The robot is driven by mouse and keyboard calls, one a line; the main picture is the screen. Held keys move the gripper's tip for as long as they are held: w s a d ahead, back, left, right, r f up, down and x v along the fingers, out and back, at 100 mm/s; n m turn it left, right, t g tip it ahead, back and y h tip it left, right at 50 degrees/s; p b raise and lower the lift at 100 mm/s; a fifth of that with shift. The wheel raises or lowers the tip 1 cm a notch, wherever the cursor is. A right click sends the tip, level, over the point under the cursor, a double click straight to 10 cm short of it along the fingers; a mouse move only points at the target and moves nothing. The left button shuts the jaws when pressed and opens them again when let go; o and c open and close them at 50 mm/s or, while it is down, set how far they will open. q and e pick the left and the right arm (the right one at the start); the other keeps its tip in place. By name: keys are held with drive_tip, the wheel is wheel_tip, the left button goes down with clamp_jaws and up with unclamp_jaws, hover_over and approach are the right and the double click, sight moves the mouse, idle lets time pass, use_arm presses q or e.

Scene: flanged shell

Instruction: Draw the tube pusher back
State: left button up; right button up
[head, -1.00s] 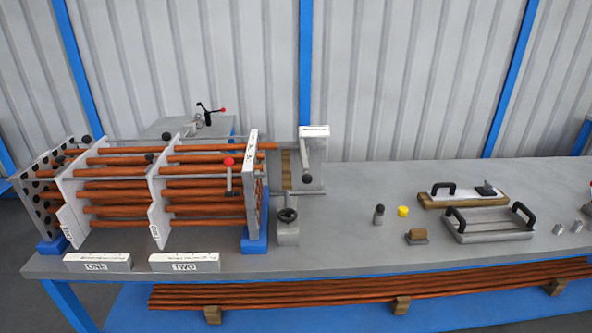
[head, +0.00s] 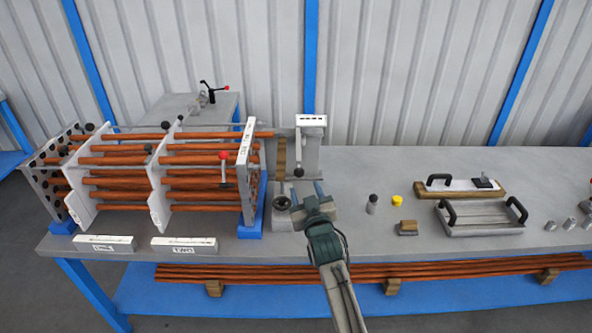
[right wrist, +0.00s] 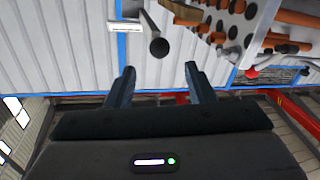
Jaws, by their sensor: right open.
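The flanged shell with its copper-coloured tubes (head: 200,184) stands on the left half of the bench. Just right of its end plate (head: 246,165) is a grey stand with a white label (head: 312,120) and a lever ending in a black knob (head: 299,172), which looks like the tube pusher. In the right wrist view a black knob on a rod (right wrist: 158,47) is ahead of the fingers. My right gripper (head: 309,190) is open and empty, just below and right of the knob, apart from it. Its fingers (right wrist: 160,80) also show in the wrist view. My left gripper is out of view.
A grey block with a handwheel (head: 282,203) stands close left of my right gripper. A red-knobbed lever (head: 223,156) is at the shell. Right of the gripper are a small cylinder (head: 372,204), a yellow piece (head: 397,201) and a handled tray (head: 483,217).

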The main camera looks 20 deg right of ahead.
sight(300, 176)
drive_tip(key=w, duration=0.3)
drive_tip(key=w+p, duration=0.1)
drive_tip(key=w, duration=0.2)
drive_tip(key=w+d, duration=0.1)
drive_tip(key=w, duration=0.2)
drive_tip(key=shift+w+f, duration=0.1)
